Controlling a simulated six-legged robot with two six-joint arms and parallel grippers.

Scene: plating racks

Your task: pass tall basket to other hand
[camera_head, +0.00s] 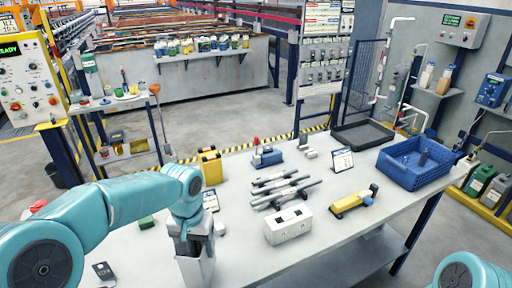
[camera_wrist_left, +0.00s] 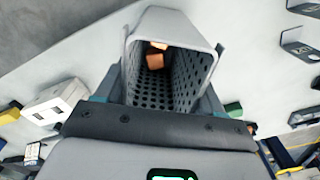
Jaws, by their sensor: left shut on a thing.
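The tall basket (camera_head: 196,270) is pale grey, and my left gripper (camera_head: 193,240) is shut on it near the front edge of the table. In the left wrist view the basket (camera_wrist_left: 180,22) has perforated inner walls and a smooth pale rim, with copper-coloured pieces (camera_wrist_left: 155,59) inside. The fingers of my left gripper are on either side of the basket.
The grey table (camera_head: 340,240) holds a white box (camera_head: 288,226), grey rods (camera_head: 283,190), a yellow tool (camera_head: 352,201), a small sign (camera_head: 342,160) and a blue crate (camera_head: 392,168). A black tray (camera_head: 361,135) lies at the back. The table's front right is clear.

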